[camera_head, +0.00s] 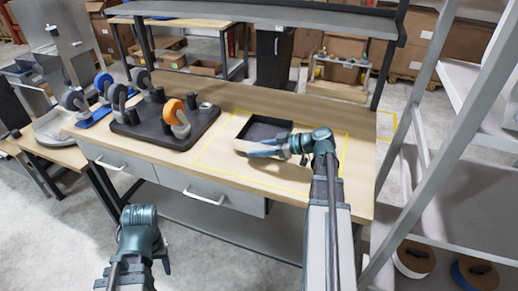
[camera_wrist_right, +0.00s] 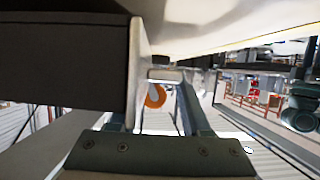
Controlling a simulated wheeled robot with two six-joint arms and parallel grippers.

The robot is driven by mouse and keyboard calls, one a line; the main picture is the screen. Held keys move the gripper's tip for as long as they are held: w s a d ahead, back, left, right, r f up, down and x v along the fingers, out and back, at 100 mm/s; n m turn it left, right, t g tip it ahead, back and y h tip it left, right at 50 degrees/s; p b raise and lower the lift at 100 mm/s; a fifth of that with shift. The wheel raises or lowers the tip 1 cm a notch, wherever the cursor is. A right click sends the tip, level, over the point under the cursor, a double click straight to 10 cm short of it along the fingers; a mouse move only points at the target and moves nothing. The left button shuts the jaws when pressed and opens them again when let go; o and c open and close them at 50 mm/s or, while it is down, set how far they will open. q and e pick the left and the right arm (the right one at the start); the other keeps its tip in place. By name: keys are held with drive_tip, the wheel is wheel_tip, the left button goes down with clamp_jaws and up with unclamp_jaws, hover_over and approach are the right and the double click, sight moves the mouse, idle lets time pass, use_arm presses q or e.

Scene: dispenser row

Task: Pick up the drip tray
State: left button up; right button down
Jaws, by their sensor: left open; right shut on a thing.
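The drip tray (camera_head: 240,123) looks like a shallow square box with a dark inside and a pale front wall. It is at the right part of the wooden table, within a yellow outline. My right gripper (camera_head: 268,147) is shut on its front wall. In the right wrist view the tray's dark side (camera_wrist_right: 65,65) fills the upper left, and the gripper (camera_wrist_right: 160,112) shows below it. I cannot tell whether the tray rests on the table or is slightly above it. My left gripper (camera_head: 150,250) is open and empty, low in front of the table.
A black base (camera_head: 185,135) with several dispensers, one with an orange roll (camera_head: 174,112), stands left of the tray. Blue-based dispensers (camera_head: 92,117) stand further left. The table (camera_head: 345,160) is bare to the right. Metal shelving (camera_head: 440,185) stands close on the right.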

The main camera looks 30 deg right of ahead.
wheel_tip(320, 180, up, 3)
drive_tip(key=shift+a+f+p, duration=0.1)
drive_tip(key=shift+f+p, duration=0.1)
drive_tip(key=shift+p, duration=0.7)
drive_tip(key=w+a, duration=0.2)
drive_tip(key=a, duration=0.3)
drive_tip(key=w+a, duration=0.2)
drive_tip(key=a, duration=0.2)
drive_tip(key=w+a, duration=0.1)
drive_tip(key=a, duration=0.4)
drive_tip(key=shift+w+a+r+p, duration=0.35)
drive_tip(key=shift+w+r+p, duration=0.05)
